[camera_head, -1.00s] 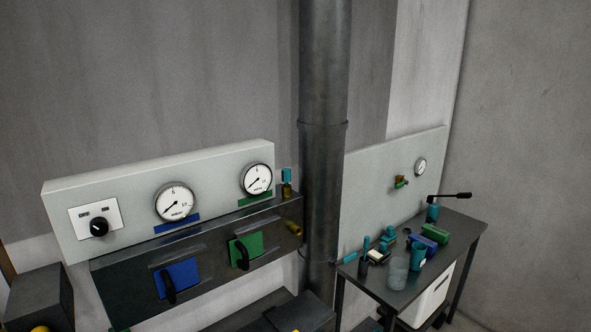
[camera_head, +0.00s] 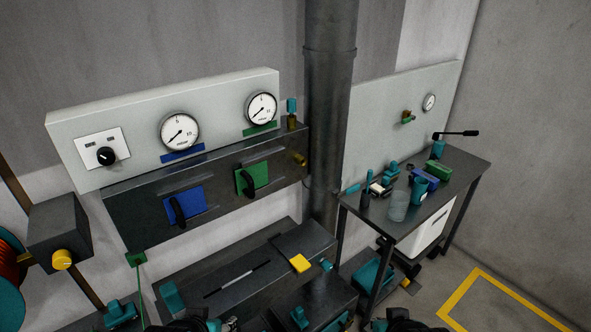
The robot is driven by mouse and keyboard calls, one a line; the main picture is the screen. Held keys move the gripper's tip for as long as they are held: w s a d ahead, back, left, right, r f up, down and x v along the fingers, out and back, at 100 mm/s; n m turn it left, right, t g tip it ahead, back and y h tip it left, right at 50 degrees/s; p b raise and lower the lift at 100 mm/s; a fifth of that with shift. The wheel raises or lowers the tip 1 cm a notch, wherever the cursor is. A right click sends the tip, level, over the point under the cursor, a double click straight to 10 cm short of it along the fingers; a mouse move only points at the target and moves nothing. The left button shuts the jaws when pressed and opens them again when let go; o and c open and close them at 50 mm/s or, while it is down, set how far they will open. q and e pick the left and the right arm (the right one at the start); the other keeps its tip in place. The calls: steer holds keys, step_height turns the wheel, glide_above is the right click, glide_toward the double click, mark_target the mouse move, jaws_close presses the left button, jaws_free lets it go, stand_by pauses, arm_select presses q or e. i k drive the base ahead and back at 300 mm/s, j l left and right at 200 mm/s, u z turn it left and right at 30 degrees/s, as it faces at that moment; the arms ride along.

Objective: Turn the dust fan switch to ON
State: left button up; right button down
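The likely dust fan switch (camera_head: 106,156) is a black rotary knob on a white plate (camera_head: 89,141), at the left end of a pale grey panel (camera_head: 225,100). Two small dark labels sit above the knob; their text is too small to read. Dark parts that look like my grippers show at the bottom edge, cut off by the frame, far below the knob. Their fingers cannot be made out.
Two dial gauges (camera_head: 180,131) sit right of the switch, above a dark metal housing (camera_head: 130,208) with blue (camera_head: 190,202) and green (camera_head: 252,178) plates. A dark pipe (camera_head: 328,120) stands mid-view. A cluttered side table (camera_head: 455,180) is at right. Dark boxes fill the lower middle.

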mark_target(106, 156)
steer(key=u, duration=1.2)
